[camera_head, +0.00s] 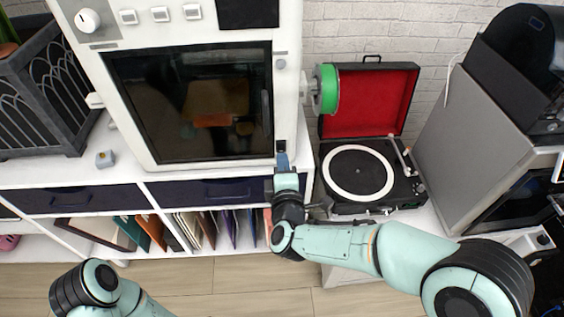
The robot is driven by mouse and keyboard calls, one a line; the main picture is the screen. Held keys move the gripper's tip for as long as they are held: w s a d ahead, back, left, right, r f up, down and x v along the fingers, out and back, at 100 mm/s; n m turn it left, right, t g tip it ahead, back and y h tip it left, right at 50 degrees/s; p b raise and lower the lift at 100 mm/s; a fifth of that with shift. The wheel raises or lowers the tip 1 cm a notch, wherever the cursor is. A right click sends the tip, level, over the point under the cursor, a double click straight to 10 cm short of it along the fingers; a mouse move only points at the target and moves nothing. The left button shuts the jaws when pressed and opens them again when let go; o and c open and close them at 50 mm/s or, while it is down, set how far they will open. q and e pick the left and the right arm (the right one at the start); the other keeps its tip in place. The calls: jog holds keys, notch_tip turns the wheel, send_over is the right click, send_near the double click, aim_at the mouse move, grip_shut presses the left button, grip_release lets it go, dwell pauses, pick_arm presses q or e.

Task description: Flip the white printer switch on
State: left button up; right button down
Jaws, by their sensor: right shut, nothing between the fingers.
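The white printer (130,128) stands on a white cabinet, with a dark glass door in its front. A small dark switch (281,146) sits at the lower right of its front frame. My right gripper (282,161) is shut and empty, its blue fingertips right below the switch. I cannot tell whether they touch it, or which way the switch is set. Part of my left arm shows at the bottom left; its gripper is out of the picture.
An open record player (358,172) with a red-lined lid stands right of the printer. A green spool (328,90) sticks out from the printer's right side. A dark planter box (40,95) stands at the left. A grey cabinet (470,130) is at the right.

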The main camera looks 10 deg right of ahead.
pick_arm(q)
jog(key=shift+w+a+f, duration=0.15)
jog(key=shift+w+f, duration=0.05)
jog(key=shift+w, duration=0.15)
pick_arm(e)
jog(key=shift+w, duration=0.65)
pick_arm(q)
jog(key=shift+w+a+f, duration=0.1)
jog(key=shift+w+f, duration=0.05)
pick_arm(e)
jog(key=shift+w+d+f+t, duration=0.1)
jog(key=shift+w+t, duration=0.05)
jog(key=shift+t, duration=0.15)
